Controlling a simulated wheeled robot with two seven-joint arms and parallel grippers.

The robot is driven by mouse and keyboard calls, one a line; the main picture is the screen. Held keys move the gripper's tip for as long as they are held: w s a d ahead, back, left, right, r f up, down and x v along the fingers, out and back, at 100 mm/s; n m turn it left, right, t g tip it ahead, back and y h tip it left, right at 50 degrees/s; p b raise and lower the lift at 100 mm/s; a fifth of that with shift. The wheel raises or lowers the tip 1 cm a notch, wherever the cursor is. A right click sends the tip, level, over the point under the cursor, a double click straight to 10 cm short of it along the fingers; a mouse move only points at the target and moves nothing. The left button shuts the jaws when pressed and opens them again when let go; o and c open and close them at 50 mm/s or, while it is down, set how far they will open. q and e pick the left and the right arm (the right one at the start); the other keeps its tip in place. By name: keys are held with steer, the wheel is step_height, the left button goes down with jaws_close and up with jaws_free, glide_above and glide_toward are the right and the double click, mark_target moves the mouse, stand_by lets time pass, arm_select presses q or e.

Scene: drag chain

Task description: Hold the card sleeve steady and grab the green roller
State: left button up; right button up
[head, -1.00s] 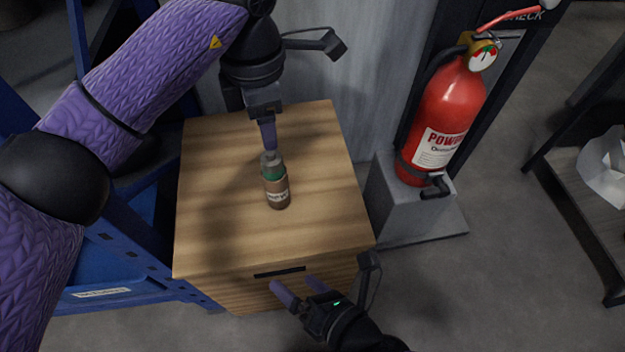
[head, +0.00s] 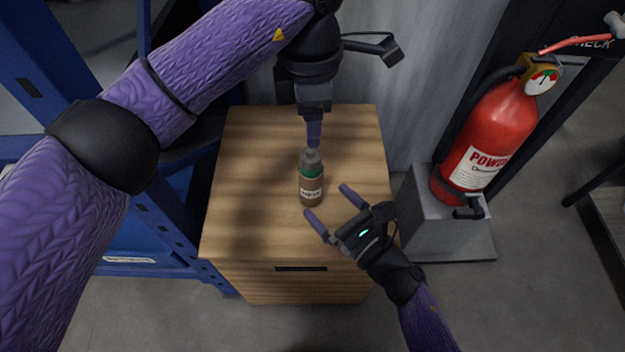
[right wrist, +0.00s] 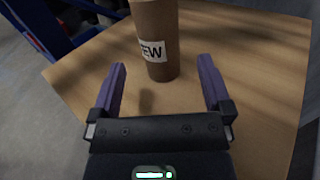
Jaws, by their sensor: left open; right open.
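The green roller (head: 312,170) stands upright on the wooden cabinet top, with its lower part inside the brown card sleeve (head: 311,190), which has a white label. In the right wrist view the sleeve (right wrist: 155,25) stands ahead of the fingers; the roller is out of that frame. My left gripper (head: 313,146) points down from above, at the roller's grey top end; its fingers overlap in view and I cannot tell whether they touch it. My right gripper (head: 333,202) is open and empty, low over the cabinet's front part, its fingers pointing toward the sleeve but apart from it.
The wooden cabinet (head: 245,215) has a clear top around the sleeve. A blue rack (head: 160,225) stands close on its left. A red fire extinguisher (head: 492,135) on a grey stand (head: 425,220) is at the right. A grey wall is behind.

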mark_target(319, 193)
steer(key=x, duration=0.6)
